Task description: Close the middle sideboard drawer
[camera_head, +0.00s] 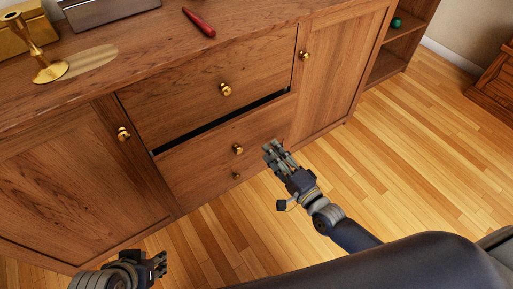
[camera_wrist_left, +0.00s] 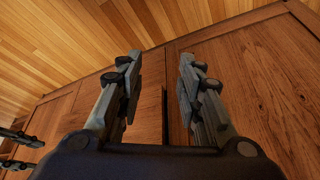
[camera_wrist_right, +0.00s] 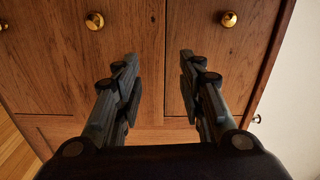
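The wooden sideboard (camera_head: 70,190) has a stack of drawers between two doors. The middle drawer (camera_head: 210,160), with a brass knob (camera_head: 238,149), stands slightly open: a dark gap shows along its top, under the upper drawer (camera_head: 190,105). My left gripper (camera_head: 162,262) is low at the front left, open and empty in the left wrist view (camera_wrist_left: 160,65).
A brass candlestick (camera_head: 47,70), a golden box (camera_head: 22,40), a grey case (camera_head: 105,12) and a red object (camera_head: 199,23) are on the sideboard top. An open shelf holds a green ball (camera_head: 396,22). The wooden floor (camera_head: 430,150) at right is clear.

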